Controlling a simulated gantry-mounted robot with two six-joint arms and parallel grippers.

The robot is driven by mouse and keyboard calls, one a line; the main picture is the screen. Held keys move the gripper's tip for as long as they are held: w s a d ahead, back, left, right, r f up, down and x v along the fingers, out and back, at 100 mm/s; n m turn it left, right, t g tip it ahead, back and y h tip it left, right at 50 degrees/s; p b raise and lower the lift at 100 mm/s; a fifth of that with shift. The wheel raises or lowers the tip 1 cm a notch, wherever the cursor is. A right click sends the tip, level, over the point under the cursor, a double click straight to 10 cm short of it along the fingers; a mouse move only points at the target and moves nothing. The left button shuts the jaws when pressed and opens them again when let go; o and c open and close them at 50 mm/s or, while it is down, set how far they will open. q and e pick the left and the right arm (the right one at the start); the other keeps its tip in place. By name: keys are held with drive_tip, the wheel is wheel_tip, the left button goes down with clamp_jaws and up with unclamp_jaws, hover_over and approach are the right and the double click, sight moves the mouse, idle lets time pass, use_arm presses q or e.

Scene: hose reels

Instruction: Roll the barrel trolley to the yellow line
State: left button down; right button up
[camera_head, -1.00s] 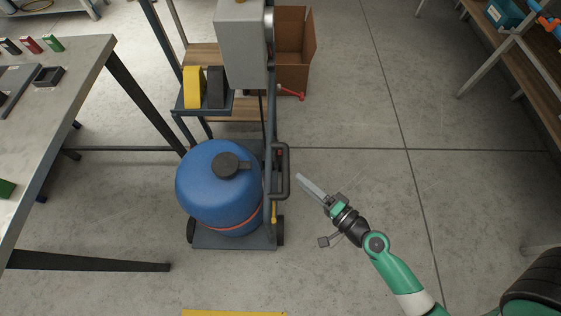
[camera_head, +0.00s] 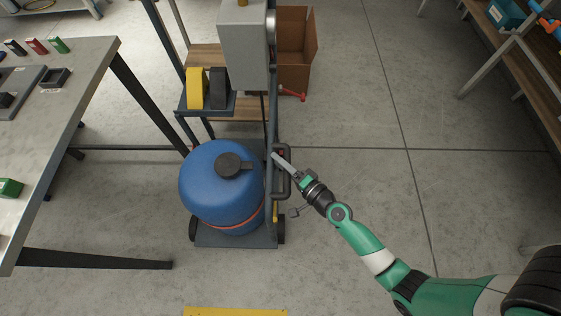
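The barrel trolley (camera_head: 237,241) stands upright on the concrete floor, carrying a blue barrel (camera_head: 213,191) with a dark cap and an orange strap. Its dark handle (camera_head: 287,178) is on the right side. The yellow line (camera_head: 236,311) shows at the bottom edge, a short way in front of the trolley. My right gripper (camera_head: 281,161) is at the upper part of the handle, its fingers overlapping it in the picture. I cannot tell whether the fingers touch or enclose the handle, or how far apart they are. My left gripper is not in view.
A workbench (camera_head: 62,140) with its dark legs stands at the left, close to the trolley. A grey machine (camera_head: 243,55) and a shelf stand behind the barrel, with a cardboard box (camera_head: 296,65) beyond. The floor between trolley and yellow line is clear.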

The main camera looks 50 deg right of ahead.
drive_tip(key=shift+f, duration=0.2)
clamp_jaws()
drive_tip(key=shift+s+f, duration=0.1)
